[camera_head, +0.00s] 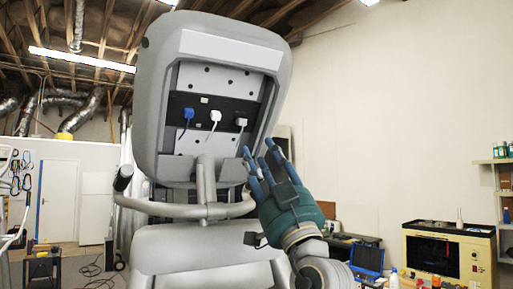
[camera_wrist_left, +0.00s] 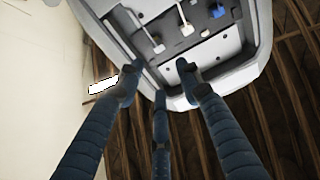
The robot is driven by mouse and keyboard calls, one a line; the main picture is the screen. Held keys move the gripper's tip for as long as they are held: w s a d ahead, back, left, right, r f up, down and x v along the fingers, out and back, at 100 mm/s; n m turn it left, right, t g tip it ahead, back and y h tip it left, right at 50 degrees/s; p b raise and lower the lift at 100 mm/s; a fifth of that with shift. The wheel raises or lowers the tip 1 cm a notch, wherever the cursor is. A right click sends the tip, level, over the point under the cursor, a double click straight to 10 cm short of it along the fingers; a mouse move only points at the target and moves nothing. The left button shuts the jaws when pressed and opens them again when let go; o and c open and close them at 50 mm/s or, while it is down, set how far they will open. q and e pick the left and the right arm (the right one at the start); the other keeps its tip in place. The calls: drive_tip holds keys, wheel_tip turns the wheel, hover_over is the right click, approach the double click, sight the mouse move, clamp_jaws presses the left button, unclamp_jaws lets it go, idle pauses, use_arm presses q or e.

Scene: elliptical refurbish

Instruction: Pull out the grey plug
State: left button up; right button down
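The grey plug (camera_head: 241,122) sits in the right end of a black socket strip in the open back of a grey machine, its cord hanging down. It also shows in the left wrist view (camera_wrist_left: 158,47). A white plug (camera_head: 215,116) and a blue plug (camera_head: 188,114) sit to its left in the head view. My left gripper (camera_head: 262,160) is below and right of the grey plug, its blue fingers spread, open and empty. In the left wrist view its fingertips (camera_wrist_left: 158,80) are apart, near the panel's edge. My right gripper is not in view.
The machine's raised rim (camera_head: 275,95) surrounds the recessed panel beside my fingers. A grey handlebar (camera_head: 180,209) crosses below the panel. A yellowish box machine (camera_head: 449,229) and a blue case (camera_head: 367,258) stand at the right. The wall side is open.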

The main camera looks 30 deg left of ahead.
sight(243, 124)
use_arm(q)
drive_tip(key=shift+s+d+f, duration=0.1)
drive_tip(key=x, duration=0.6)
drive_tip(key=p+x, duration=0.1)
drive_tip(key=x, duration=0.6)
drive_tip(key=shift+a+f, duration=0.2)
drive_tip(key=shift+a, duration=0.1)
drive_tip(key=shift+w+a+r, duration=0.35)
drive_tip(key=shift+a, duration=0.05)
drive_tip(key=shift+c, duration=0.5)
